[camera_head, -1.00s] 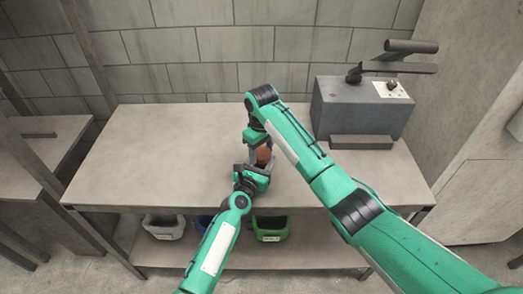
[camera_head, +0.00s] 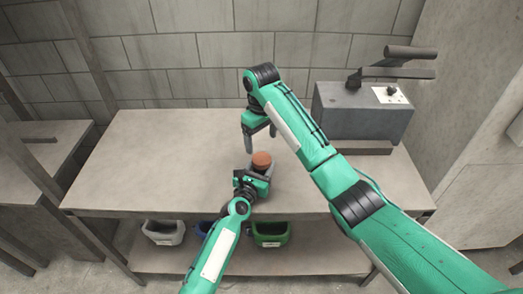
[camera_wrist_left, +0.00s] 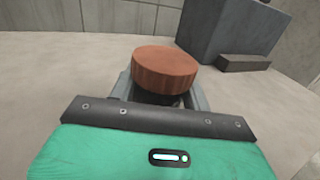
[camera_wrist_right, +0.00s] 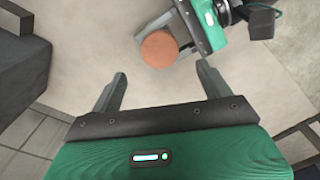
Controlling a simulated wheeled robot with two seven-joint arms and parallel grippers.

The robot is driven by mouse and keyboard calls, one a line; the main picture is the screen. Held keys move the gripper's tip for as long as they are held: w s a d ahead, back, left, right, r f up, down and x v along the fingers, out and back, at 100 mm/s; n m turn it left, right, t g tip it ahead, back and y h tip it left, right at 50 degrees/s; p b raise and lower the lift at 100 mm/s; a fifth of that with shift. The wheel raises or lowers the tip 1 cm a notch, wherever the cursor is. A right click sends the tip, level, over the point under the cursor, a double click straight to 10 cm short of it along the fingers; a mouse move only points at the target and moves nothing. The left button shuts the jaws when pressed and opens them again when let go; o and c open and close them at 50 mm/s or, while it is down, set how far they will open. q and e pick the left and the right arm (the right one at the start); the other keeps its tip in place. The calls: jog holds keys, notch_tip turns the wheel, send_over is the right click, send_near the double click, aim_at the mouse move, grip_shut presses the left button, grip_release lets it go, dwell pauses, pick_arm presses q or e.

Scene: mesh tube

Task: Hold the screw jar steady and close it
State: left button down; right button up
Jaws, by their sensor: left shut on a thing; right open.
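The screw jar's brown round lid (camera_head: 261,159) shows upright on the bench in the head view. The lid also shows in the left wrist view (camera_wrist_left: 165,70) and the right wrist view (camera_wrist_right: 159,49). The lid sits on top of the jar; the jar's body is mostly hidden by my left gripper. My left gripper (camera_head: 257,176) is shut around the jar below the lid. My right gripper (camera_head: 260,146) is open and empty, above and behind the jar, apart from the lid. Its two spread fingers show in the right wrist view (camera_wrist_right: 160,88).
The workbench (camera_head: 150,160) is clear on the left. A grey machine (camera_head: 362,110) with a lever stands at the back right, a low block (camera_head: 358,147) before it. A grey bin (camera_head: 163,232) and a green bin (camera_head: 270,233) sit on the shelf below.

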jog(key=shift+r, duration=2.1)
pick_arm(q)
jog(key=c, duration=0.6)
grip_release()
jog(key=v, duration=1.3)
jog(key=shift+s+a+b, duration=0.2)
jog(key=shift+s+b, duration=0.15)
pick_arm(e)
jog(key=shift+f, duration=0.35)
pick_arm(q)
jog(key=shift+f, duration=0.15)
pick_arm(e)
jog(key=shift+s+f, duration=0.1)
